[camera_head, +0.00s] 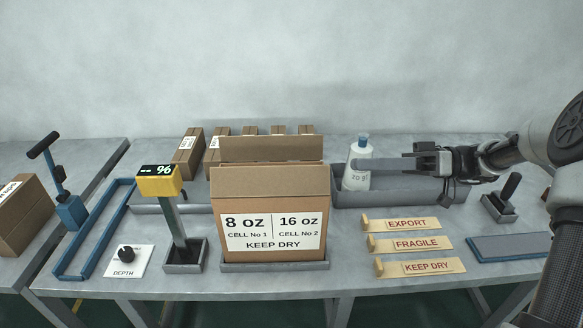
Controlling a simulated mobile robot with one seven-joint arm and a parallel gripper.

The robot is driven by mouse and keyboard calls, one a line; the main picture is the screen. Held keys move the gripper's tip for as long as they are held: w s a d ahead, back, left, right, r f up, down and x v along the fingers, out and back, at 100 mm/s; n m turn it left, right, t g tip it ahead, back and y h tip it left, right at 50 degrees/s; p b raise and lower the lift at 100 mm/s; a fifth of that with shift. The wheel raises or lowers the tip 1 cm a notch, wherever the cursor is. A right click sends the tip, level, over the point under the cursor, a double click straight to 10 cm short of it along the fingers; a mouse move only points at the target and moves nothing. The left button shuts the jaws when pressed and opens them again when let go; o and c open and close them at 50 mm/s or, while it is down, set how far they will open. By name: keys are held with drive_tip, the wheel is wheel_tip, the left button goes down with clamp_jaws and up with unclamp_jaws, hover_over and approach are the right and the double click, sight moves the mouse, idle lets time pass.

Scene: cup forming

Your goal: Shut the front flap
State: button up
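A brown carton (269,256) stands in the middle of the bench, its front printed "8 oz", "16 oz" and "KEEP DRY". Its front flap (270,181) appears raised above the label, not folded down over the top. A back flap (270,150) stands up behind it. The side flaps and the inside of the carton are hidden. My gripper (356,164) is to the right of the carton, apart from it, with its long grey fingers pointing left. The fingers are seen side-on and overlap, so their opening cannot be told. They cross in front of a white bottle.
The white bottle (355,181) with a blue cap stands in a grey tray (400,192) at right. Label pieces (400,225) lie in front. A yellow display post (160,181) showing 96 stands left of the carton. Several small cartons (187,153) stand behind.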

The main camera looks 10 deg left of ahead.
approach(270, 181)
drive_tip(key=a, duration=0.2)
drive_tip(key=a+r, duration=0.1)
drive_tip(key=a, duration=0.1)
drive_tip(key=a+r, duration=0.1)
drive_tip(key=a, duration=0.1)
drive_tip(key=shift+w+a+r, duration=0.1)
drive_tip(key=shift+w+a, duration=0.1)
drive_tip(key=shift+a, duration=0.2)
drive_tip(key=shift+c, duration=0.4)
clamp_jaws()
